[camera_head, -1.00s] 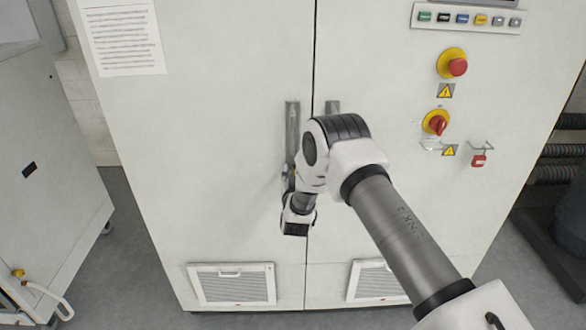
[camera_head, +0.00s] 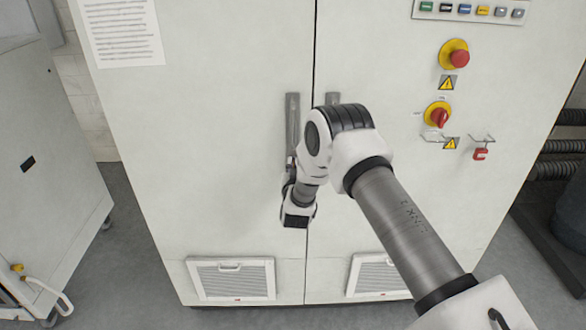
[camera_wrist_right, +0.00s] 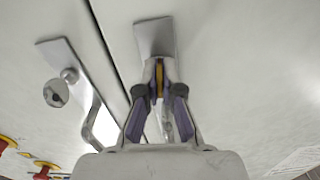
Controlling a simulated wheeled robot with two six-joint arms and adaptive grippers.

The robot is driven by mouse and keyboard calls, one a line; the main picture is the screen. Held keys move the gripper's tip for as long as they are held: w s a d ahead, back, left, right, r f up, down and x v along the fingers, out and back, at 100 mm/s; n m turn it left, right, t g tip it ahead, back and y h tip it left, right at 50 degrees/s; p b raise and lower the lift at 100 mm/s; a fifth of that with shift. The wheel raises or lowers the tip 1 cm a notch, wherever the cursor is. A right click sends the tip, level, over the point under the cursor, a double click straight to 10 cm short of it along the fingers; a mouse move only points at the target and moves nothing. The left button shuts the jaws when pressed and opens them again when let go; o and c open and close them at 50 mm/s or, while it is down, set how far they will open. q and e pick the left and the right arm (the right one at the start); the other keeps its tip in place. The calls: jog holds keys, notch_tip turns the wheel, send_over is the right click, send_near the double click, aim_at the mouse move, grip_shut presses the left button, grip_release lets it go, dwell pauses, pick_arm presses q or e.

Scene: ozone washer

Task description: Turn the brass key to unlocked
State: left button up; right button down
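A narrow brass-coloured piece, seemingly the brass key (camera_wrist_right: 159,76), shows between my right fingertips in the right wrist view. It is in front of a grey metal plate, the left door's handle plate (camera_wrist_right: 154,38). My right gripper (camera_wrist_right: 159,84) has its tips close together on either side of the key and appears shut on it. The key's turn position cannot be told. In the head view, the left handle plate (camera_head: 292,120) shows above my right wrist, which hides the key and fingertips. My left gripper is not in view.
The right door's handle (camera_wrist_right: 78,78) is beside the seam, close to my gripper. A red emergency button (camera_head: 459,58), a red rotary switch (camera_head: 439,117) and a red padlock (camera_head: 480,154) are on the right door. A white cart (camera_head: 45,170) stands at left.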

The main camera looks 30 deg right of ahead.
jog(key=m+b, duration=0.5)
jog(key=b, duration=0.2)
jog(key=m+b, duration=0.5)
jog(key=b, duration=0.2)
jog(key=m+b, duration=0.5)
jog(key=b, duration=0.2)
jog(key=shift+s+d+f, duration=0.1)
jog(key=shift+f, duration=0.25)
jog(key=shift+r+m+b, duration=0.15)
jog(key=shift+m+b, duration=0.7)
jog(key=shift+m, duration=0.05)
jog(key=c, duration=1.3)
grip_release()
jog(key=shift+c, duration=0.2)
jog(key=shift+d, duration=0.1)
jog(key=v, duration=1.2)
